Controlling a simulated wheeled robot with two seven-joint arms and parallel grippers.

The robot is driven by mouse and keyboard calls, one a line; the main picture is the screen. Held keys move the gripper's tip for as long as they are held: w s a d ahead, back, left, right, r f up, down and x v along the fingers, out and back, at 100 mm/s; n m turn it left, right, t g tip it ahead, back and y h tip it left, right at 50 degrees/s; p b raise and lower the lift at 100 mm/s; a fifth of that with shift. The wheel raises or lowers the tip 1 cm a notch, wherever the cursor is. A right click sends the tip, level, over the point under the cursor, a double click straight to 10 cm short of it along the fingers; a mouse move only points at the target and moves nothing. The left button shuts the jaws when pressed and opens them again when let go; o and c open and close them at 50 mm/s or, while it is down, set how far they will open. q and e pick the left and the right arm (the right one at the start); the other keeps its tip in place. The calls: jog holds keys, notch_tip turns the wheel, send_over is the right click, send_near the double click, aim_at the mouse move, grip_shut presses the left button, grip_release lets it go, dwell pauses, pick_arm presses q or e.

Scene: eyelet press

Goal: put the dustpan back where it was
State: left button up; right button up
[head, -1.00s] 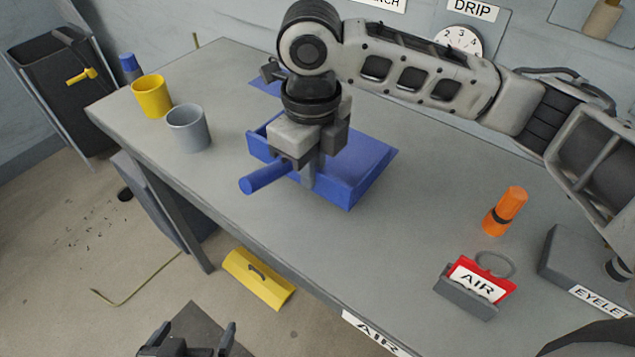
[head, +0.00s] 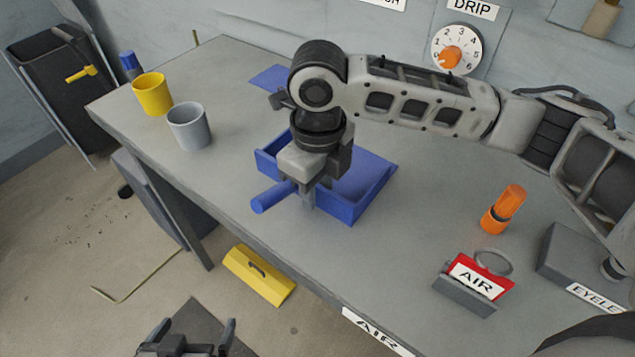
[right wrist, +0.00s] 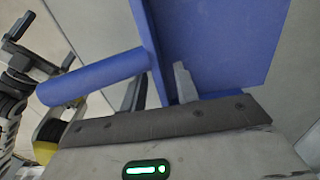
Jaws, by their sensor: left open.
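The blue dustpan (head: 362,190) is over the grey bench, its tray to the right and its round handle (head: 273,197) pointing left toward the front edge. My right gripper (head: 308,198) comes down from above where the handle meets the tray. In the right wrist view its fingers (right wrist: 160,90) straddle the dustpan's back wall (right wrist: 154,40), beside the handle (right wrist: 95,78). It is shut on the dustpan. Whether the tray touches the bench is unclear. My left gripper (head: 190,338) is open and empty, low in front of the bench.
A flat blue patch (head: 268,77) lies behind my right gripper. Yellow (head: 152,95) and grey (head: 189,128) cups stand at left. An orange bottle (head: 503,210), a red AIR tag (head: 478,277) and a grey block (head: 580,258) are at right.

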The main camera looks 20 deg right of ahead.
jog(key=shift+r, duration=0.1)
notch_tip(320, 180, up, 12)
dwell(0.5)
